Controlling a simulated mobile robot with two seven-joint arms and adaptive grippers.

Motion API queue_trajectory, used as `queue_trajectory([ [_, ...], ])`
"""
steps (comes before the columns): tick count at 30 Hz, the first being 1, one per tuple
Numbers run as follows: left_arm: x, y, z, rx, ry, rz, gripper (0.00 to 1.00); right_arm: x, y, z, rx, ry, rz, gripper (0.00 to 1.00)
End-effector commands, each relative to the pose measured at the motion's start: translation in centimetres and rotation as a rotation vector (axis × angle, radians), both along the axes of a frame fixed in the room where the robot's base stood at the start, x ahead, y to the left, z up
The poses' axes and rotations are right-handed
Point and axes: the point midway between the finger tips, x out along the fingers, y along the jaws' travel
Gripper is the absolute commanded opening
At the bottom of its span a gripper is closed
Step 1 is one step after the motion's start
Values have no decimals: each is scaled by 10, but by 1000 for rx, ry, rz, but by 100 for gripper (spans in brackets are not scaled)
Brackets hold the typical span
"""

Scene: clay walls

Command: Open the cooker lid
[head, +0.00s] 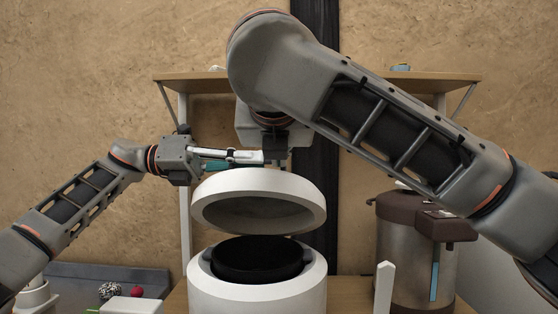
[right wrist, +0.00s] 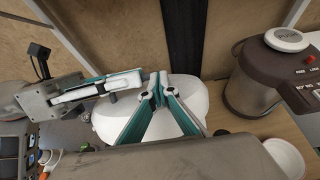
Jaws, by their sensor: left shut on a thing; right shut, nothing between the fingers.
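The white cooker (head: 257,292) stands low in the middle of the head view, with a dark inner pot (head: 257,262) showing inside. Its white lid (head: 257,190) is above the body, slightly tilted, with a clear gap between them. My left gripper (head: 258,157) reaches in from the left over the lid's top. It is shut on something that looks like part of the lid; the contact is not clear. In the right wrist view the left gripper (right wrist: 138,82) lies over the white lid (right wrist: 190,97). My right gripper (right wrist: 158,90) is shut and empty, just above the lid.
A brown and steel water dispenser (head: 405,250) stands close to the right of the cooker. A white upright piece (head: 384,288) is in front of it. A wooden shelf (head: 440,88) spans the back. A red ball (head: 136,291) and a patterned ball (head: 109,290) lie lower left.

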Motion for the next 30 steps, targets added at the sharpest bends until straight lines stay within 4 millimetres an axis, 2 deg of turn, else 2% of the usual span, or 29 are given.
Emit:
queue_trajectory([
  [9,0,0,-2,1,3,-1,0,6,-1,2,0,2,-3,0],
  [10,0,0,-2,1,3,-1,16,6,-1,1,0,2,-3,0],
  [11,0,0,-2,1,3,-1,23,6,-1,1,0,2,-3,0],
  [12,0,0,-2,0,3,-1,25,6,-1,1,0,2,-3,0],
  [23,1,3,-2,0,2,0,25,6,-1,0,0,4,-3,0],
  [26,1,12,-2,0,3,2,25,6,-1,0,-1,5,-3,0],
  [30,1,36,-2,1,3,3,25,7,-1,-1,-1,5,-3,0],
])
